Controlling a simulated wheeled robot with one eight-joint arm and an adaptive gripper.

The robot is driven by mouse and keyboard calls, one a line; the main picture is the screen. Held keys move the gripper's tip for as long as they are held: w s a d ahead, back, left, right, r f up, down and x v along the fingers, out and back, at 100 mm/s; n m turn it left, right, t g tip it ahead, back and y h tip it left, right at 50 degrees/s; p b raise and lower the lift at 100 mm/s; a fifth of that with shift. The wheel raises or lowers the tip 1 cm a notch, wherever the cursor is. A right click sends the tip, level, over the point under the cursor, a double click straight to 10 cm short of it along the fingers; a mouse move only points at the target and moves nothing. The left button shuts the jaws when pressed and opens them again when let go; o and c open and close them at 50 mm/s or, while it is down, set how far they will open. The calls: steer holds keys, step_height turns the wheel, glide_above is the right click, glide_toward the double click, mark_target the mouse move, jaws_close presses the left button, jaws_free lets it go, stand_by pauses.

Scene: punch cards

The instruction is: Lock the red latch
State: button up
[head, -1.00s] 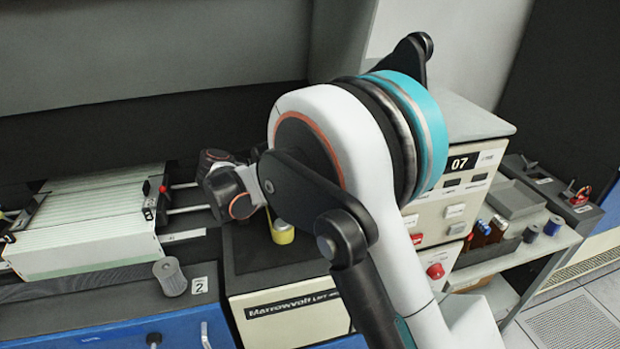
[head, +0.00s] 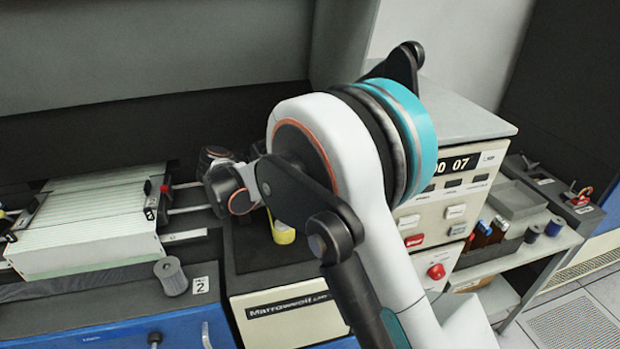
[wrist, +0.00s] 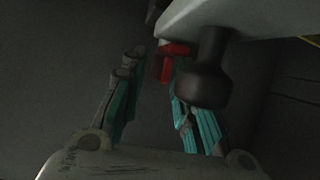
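In the wrist view a red latch-like piece (wrist: 173,62) shows beneath a pale edge, beside a dark rounded knob. My gripper (wrist: 157,65) is open, its two teal-lined fingers spread apart. The red piece appears between the fingertips, nearer the right one; I cannot tell whether they touch. In the head view a small red piece (head: 164,188) sits at the right end of the card tray (head: 90,262). I cannot tell if it is the same piece. My gripper's fingers are hidden in the head view, behind my arm.
The dark knob (wrist: 205,75) lies close to the right finger. A yellow roll (head: 283,234) stands on the dark-topped unit right of the tray. A grey cylinder (head: 171,276) stands in front of the tray. A cream control box (head: 440,215) is behind my arm at right.

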steer(key=v, duration=1.2)
